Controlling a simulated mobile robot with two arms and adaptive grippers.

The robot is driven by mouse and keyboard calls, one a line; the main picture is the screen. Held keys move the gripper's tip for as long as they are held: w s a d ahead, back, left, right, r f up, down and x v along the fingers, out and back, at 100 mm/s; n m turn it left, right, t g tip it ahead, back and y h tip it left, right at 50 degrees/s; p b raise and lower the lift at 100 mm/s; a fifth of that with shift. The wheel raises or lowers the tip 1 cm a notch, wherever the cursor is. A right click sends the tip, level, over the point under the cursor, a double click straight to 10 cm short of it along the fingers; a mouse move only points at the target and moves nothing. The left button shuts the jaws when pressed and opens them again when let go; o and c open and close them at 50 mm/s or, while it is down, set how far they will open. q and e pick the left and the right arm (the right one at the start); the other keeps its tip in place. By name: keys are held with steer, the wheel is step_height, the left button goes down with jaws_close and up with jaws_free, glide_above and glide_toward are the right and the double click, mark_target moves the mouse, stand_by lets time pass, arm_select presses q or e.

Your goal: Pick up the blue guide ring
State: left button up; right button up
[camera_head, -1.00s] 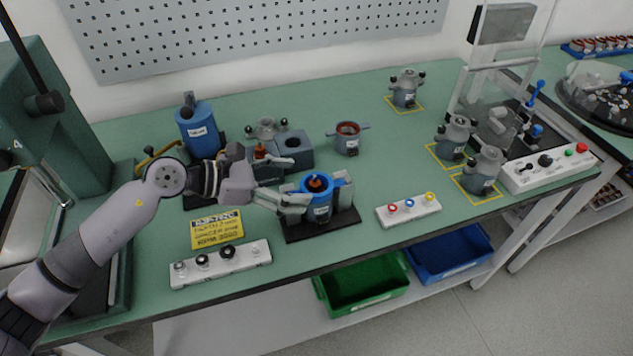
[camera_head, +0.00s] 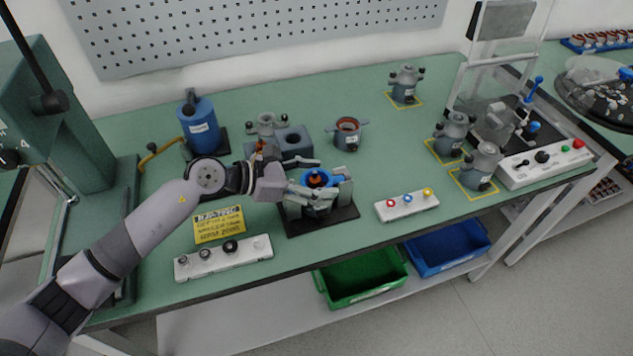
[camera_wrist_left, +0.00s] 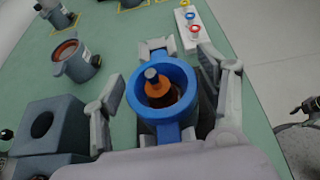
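In the left wrist view the blue ring (camera_wrist_left: 163,88) surrounds an orange and dark core with a grey tip. My left gripper (camera_head: 312,180) is at the ring, and its fingers hide part of the ring and holder. In the left wrist view my left gripper (camera_wrist_left: 161,82) is open, with one finger on each side of the ring. A gap shows on the left side; contact on the right is unclear. A smaller blue ring (camera_head: 407,199) sits on a white block. My right gripper is not seen.
The white block (camera_head: 385,212) also carries a red and a yellow ring. A grey block (camera_head: 294,142) stands behind my left gripper. A grey housing with a red-brown rim (camera_head: 347,133) stands behind the holder. Green (camera_head: 362,299) and blue bins are below the table.

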arm_select(q)
steer(key=c, duration=0.8)
steer(key=shift+r, duration=0.1)
